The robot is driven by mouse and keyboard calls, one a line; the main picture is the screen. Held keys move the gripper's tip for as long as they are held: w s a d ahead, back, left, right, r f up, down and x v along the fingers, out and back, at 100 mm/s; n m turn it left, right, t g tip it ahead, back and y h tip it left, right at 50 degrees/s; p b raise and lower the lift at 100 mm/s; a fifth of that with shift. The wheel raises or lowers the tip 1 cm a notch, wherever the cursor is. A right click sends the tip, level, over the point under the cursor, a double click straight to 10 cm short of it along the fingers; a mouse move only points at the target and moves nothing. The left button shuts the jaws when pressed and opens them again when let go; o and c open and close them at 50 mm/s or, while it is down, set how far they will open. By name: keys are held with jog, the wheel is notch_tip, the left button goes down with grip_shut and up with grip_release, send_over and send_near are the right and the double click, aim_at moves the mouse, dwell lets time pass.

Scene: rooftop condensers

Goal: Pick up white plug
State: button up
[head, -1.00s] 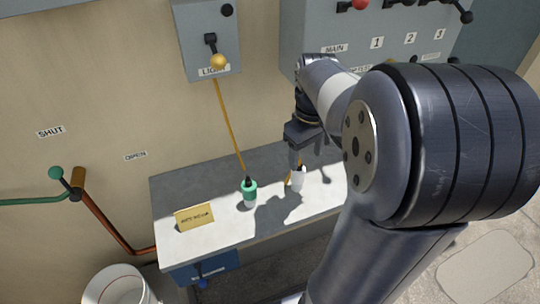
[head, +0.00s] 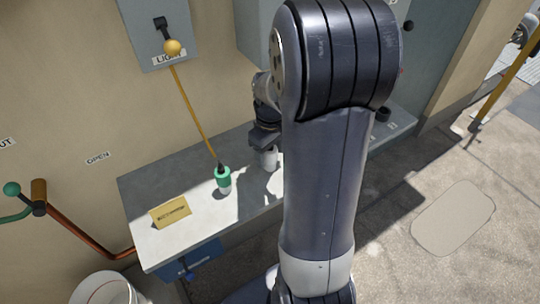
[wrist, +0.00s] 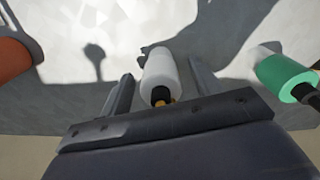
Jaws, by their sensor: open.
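The white plug (wrist: 160,75) stands between the two open fingers of my gripper (wrist: 160,85) in the wrist view, with a small gap on each side. A bit of yellow cord shows at its near end. In the head view the white plug (head: 269,158) is on the grey shelf (head: 245,206), partly hidden by my gripper (head: 266,145) just above it. My arm covers much of the shelf to the right.
A green and white plug (head: 223,179) on a yellow cord stands left of the white plug; its green part (wrist: 285,75) is at the right in the wrist view. An orange object (wrist: 14,48) is at the wrist view's left edge. A yellow note (head: 171,212) lies on the shelf.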

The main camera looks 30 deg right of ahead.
jog(key=shift+f, duration=0.4)
jog(key=shift+c, duration=0.2)
jog(key=c, duration=1.1)
